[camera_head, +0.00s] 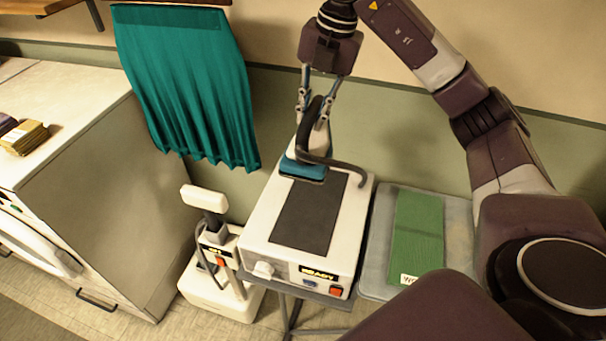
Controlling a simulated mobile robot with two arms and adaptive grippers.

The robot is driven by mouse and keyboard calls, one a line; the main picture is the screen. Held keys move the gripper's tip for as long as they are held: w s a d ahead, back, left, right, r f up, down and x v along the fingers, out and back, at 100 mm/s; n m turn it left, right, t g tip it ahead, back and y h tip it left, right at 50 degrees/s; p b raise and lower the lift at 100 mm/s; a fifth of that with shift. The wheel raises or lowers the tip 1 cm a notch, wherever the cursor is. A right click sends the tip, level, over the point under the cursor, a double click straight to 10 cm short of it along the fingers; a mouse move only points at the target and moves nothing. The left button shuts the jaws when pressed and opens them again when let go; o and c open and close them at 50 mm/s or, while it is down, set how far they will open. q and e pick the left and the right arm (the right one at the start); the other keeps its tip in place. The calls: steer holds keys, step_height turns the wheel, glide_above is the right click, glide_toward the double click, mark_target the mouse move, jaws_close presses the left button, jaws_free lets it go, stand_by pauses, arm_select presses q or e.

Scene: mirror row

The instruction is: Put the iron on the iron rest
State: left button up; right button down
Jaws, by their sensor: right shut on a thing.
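The iron (304,168) has a teal base, a pale body and a dark handle with a dark cord or hose curving off to the right. My right gripper (314,112) is shut on its handle from above. The iron is over the back end of the dark pad on the white station box, which looks like the iron rest (303,222). I cannot tell whether the iron's base touches the pad. My left gripper is not in view.
A green board (416,234) lies on a grey tray (376,272) right of the box. A white device with an upright handle (217,300) stands on the floor to the left. A teal cloth (190,85) hangs on the wall. A white cabinet (75,120) is at the left.

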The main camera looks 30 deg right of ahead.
mark_target(312, 145)
steer(key=shift+f, duration=0.35)
steer(key=f, duration=0.7)
steer(key=shift+s+b, duration=0.2)
steer(key=shift+b, duration=0.15)
arm_select(q)
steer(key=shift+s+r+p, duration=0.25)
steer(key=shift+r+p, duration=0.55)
steer(key=shift+p, duration=0.35)
arm_select(e)
step_height(312, 145, down, 12)
steer(key=shift+r, duration=0.2)
steer(key=shift+w, duration=0.1)
steer(key=c, duration=2.3)
jaws_free()
steer(key=shift+f, duration=0.25)
steer(key=o, duration=0.5)
steer(key=shift+s+r, duration=0.1)
steer(key=shift+s, duration=0.1)
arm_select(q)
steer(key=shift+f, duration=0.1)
